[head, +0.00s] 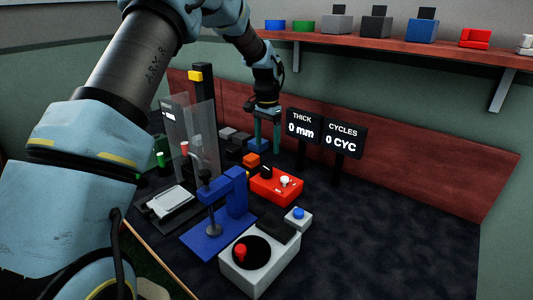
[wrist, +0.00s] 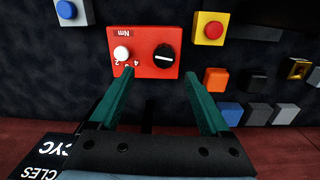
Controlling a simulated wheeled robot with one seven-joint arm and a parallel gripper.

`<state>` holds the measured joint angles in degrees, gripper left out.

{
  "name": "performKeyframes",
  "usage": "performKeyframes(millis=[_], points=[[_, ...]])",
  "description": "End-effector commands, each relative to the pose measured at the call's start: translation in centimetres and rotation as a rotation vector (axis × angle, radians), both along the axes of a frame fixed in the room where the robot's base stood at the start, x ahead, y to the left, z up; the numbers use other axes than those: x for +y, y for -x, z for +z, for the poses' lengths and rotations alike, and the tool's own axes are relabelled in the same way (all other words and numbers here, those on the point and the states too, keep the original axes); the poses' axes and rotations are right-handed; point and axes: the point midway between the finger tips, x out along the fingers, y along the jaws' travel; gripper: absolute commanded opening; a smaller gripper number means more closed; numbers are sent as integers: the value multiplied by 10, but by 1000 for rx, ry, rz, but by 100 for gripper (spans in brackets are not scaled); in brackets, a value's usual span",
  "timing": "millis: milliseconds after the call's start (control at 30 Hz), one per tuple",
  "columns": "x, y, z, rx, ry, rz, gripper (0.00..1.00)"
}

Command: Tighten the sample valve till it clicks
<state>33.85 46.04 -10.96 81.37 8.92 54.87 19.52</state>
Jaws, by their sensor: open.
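A red box (head: 272,190) marked "Nm" stands in the middle of the table. It carries a black knob (head: 266,170) and a white round knob (head: 284,181). The wrist view shows the box (wrist: 143,63), the black knob with a white line (wrist: 164,56) and the white knob near the marks 2 and 4 (wrist: 121,53). No part is labelled as the sample valve, so I cannot tell which one it is. My gripper (head: 266,147) is open and empty, behind the red box in the head view. In the wrist view my gripper (wrist: 159,75) has its fingers spread, with the box showing beyond them.
A blue press (head: 237,190) and a grey box with a red-topped black disc (head: 232,268) stand nearby. A yellow box with a red button (wrist: 210,36) and several small blocks flank the red box. THICK and CYCLES displays (head: 343,139) stand behind. The right side is clear.

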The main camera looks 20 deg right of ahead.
Motion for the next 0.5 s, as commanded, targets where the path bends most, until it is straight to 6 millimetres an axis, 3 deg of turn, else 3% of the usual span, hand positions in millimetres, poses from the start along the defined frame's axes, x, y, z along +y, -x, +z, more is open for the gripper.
performKeyframes(millis=[100,233,367,500], points=[[0,2,6,-5,-13,303,81],[0,-1,8,-20,-8,558,81],[0,-4,6,-27,-1,669,81],[1,-4,-8,-25,-4,680,81]])
